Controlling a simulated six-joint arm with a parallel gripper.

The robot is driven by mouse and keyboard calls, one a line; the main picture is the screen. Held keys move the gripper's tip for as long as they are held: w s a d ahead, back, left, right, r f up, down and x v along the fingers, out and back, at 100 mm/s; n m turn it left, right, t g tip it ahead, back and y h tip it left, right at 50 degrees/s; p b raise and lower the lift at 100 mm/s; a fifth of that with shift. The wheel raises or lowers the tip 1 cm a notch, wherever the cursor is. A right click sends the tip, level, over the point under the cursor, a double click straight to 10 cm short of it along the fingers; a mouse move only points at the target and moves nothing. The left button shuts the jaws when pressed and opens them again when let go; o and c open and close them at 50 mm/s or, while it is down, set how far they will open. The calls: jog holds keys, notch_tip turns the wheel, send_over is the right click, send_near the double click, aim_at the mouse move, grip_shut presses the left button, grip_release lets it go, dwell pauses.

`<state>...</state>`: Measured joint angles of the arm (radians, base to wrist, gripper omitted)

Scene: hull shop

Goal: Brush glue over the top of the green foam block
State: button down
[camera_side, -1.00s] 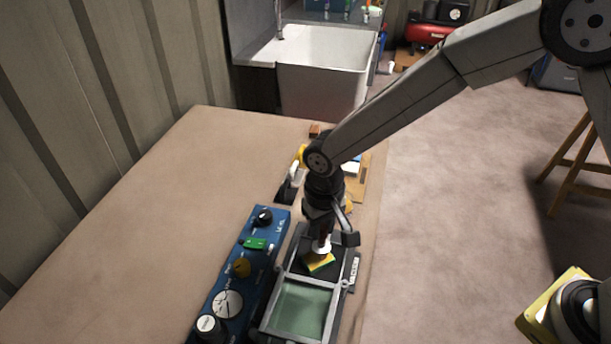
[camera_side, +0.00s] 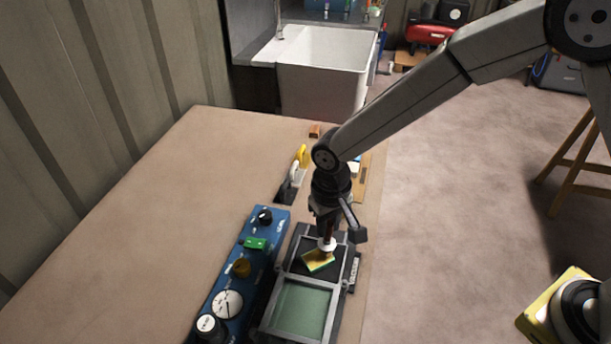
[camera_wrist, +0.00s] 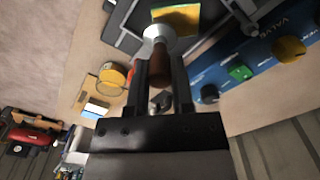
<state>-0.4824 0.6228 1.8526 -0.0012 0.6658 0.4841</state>
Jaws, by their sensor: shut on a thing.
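My gripper (camera_side: 328,232) points down, shut on the brown handle of a tool (camera_wrist: 160,68) with a pale round collar; this looks like the glue brush. Its bristles are hidden behind the collar. The foam block (camera_side: 317,261) has a mostly yellow top and a green edge along its near side. It also shows in the wrist view (camera_wrist: 177,17), just beyond the collar. The brush is over the block's far right edge; I cannot tell whether it touches.
The block lies on a dark plate of a grey frame (camera_side: 300,310) with a green pane. A blue panel with knobs (camera_side: 237,283) stands left. Behind are a black-and-white tool (camera_side: 290,183) and a yellow one (camera_side: 302,155). The bench's left side is clear.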

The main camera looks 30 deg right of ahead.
jog(key=shift+a, duration=0.15)
jog(key=shift+a, duration=0.55)
jog(key=shift+a, duration=0.3)
jog(key=shift+a, duration=0.45)
jog(key=shift+a, duration=0.2)
jog(key=shift+a, duration=0.5)
jog(key=shift+r, duration=0.1)
jog(key=shift+r, duration=2.9)
